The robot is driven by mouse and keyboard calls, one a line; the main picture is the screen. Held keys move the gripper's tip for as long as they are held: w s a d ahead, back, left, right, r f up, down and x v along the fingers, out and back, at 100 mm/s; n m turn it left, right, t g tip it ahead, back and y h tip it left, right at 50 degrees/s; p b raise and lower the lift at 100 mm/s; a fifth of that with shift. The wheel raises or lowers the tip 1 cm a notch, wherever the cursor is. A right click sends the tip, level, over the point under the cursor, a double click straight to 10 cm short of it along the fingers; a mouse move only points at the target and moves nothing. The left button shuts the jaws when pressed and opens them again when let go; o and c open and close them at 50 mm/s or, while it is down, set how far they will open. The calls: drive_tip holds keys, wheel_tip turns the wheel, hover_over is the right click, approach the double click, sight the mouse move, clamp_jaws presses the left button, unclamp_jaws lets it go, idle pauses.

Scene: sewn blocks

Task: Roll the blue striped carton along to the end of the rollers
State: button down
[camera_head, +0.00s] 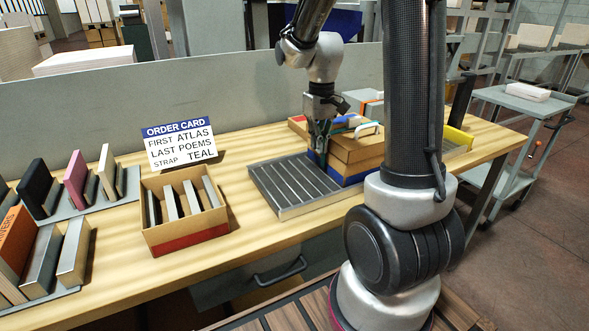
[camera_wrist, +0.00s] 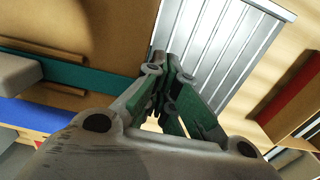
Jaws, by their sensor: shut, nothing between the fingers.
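The brown carton (camera_head: 362,152) with a blue stripe low on its side stands at the right end of the metal rollers (camera_head: 290,190). A teal strap crosses its top, and my arm hides its right part. My gripper (camera_head: 318,152) is shut and empty, pointing down at the carton's left end, above the rollers' right side. In the wrist view the shut fingertips (camera_wrist: 165,78) lie between the carton (camera_wrist: 90,35) with its teal strap and the bare rollers (camera_wrist: 228,45). I cannot tell whether the fingers touch the carton.
An open carton (camera_head: 190,236) with a red stripe and upright grey dividers stands left of the rollers. An order card (camera_head: 180,143) stands behind it. Books in racks (camera_head: 75,180) fill the left of the table. A yellow bin (camera_head: 458,138) is at the right. The rollers' left part is clear.

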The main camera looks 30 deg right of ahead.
sight(332, 132)
drive_tip(key=shift+d, duration=2.05)
drive_tip(key=shift+a, duration=0.15)
drive_tip(key=shift+a, duration=0.85)
drive_tip(key=shift+r, duration=6)
